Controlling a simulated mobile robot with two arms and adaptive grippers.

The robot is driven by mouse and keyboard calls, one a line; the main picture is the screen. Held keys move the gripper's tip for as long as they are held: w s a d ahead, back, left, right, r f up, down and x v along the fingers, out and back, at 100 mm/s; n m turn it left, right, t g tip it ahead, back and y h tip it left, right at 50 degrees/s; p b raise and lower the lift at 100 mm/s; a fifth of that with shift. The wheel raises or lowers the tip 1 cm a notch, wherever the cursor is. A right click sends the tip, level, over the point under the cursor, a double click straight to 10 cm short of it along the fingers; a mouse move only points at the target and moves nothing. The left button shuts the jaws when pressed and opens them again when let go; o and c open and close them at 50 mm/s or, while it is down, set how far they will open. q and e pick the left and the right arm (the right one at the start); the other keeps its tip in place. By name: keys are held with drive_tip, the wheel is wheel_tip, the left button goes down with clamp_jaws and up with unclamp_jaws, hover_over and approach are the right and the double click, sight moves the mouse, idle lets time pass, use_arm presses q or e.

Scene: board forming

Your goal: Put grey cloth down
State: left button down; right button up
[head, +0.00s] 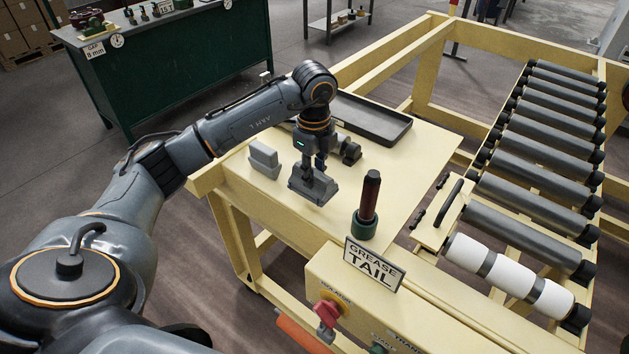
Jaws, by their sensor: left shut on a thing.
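My left gripper (313,172) points down over the cream worktop (400,180). It is shut on the grey cloth (312,187), a grey piece that is narrow at the top and wider at the bottom. The cloth is at or just above the worktop; I cannot tell whether it touches. The gripper's fingers hide part of its top. My right gripper is not in view.
A grey block (264,158) stands left of the cloth. A dark tray (366,118) lies behind. A dark red cylinder in a green base (368,205) stands to the right, near a "GREASE TAIL" sign (374,265). The worktop's right part is clear. Rollers (530,175) lie beyond.

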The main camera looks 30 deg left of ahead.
use_arm(q)
wheel_tip(320, 180, down, 3)
drive_tip(key=shift+f+p, duration=0.15)
drive_tip(key=shift+p, duration=0.25)
drive_tip(key=shift+w+f, duration=0.1)
drive_tip(key=shift+f, duration=0.15)
drive_tip(key=c, duration=1.4)
unclamp_jaws()
drive_tip(key=shift+o, duration=1.3)
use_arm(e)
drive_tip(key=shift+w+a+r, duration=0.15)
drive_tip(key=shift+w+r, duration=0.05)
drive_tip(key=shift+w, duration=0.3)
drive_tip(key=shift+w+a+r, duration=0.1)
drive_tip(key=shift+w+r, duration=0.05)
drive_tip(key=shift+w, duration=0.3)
